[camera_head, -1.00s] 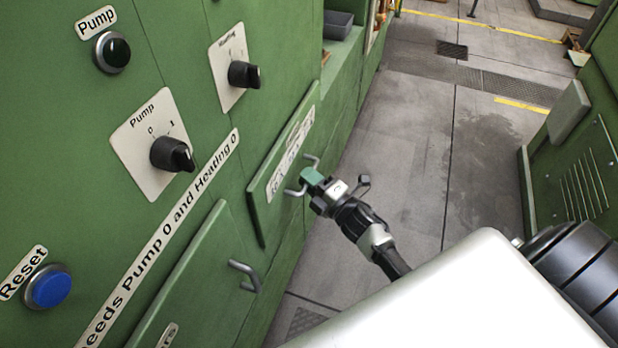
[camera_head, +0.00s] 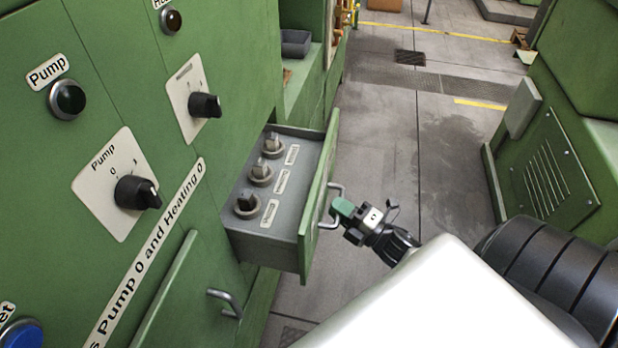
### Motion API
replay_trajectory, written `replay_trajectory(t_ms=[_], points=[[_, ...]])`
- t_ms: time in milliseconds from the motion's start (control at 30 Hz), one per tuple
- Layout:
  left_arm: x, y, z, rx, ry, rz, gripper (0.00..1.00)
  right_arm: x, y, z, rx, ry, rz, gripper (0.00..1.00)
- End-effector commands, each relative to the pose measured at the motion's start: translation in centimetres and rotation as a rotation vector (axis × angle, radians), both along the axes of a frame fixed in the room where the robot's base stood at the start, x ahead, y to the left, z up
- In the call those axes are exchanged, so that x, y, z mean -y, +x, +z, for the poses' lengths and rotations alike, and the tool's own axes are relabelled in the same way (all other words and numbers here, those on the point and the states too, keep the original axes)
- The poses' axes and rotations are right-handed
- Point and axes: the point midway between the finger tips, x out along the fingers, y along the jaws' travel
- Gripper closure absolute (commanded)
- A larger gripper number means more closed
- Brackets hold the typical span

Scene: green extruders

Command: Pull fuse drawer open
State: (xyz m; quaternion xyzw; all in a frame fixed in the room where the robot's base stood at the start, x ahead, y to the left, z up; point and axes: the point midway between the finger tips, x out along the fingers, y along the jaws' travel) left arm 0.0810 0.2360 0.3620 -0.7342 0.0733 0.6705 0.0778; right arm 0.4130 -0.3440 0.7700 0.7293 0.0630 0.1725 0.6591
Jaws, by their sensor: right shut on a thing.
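The fuse drawer (camera_head: 318,205) stands pulled out from the green cabinet. Its grey inside shows several round fuse holders with small white labels, at least three in a row. Its front panel faces right and carries a metal bar handle (camera_head: 331,224). My right gripper (camera_head: 342,208) is at this handle, its green-tipped fingers shut on it. The fingers partly hide the handle's middle. My left gripper is not in view.
The green cabinet has a Pump switch (camera_head: 137,192), another black knob (camera_head: 205,105) and a blue button (camera_head: 21,335). A closed lower door with a metal handle (camera_head: 226,302) is below the drawer. Free floor (camera_head: 375,150) lies right of the drawer; a green machine (camera_head: 552,170) bounds it.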

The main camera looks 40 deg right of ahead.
Motion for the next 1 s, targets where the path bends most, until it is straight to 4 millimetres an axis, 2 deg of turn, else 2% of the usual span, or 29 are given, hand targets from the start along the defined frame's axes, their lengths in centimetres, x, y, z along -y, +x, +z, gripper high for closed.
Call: replay_trajectory(t_ms=[33,200,400,633,1000], points=[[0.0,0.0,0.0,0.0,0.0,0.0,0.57,0.9,-1.1,-0.1,-0.005,-0.001,-0.002,1.0],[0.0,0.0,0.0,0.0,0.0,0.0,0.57,3.4,-3.8,-0.1,-0.004,-0.001,-0.001,1.0],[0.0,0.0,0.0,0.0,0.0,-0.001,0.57,5.3,-6.0,-0.1,-0.003,-0.001,-0.002,1.0],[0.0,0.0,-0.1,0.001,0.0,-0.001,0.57,6.3,-7.1,-0.1,-0.001,0.0,-0.001,1.0],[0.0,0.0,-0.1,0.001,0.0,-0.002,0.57,6.5,-7.2,-0.1,-0.002,0.001,-0.002,1.0]])
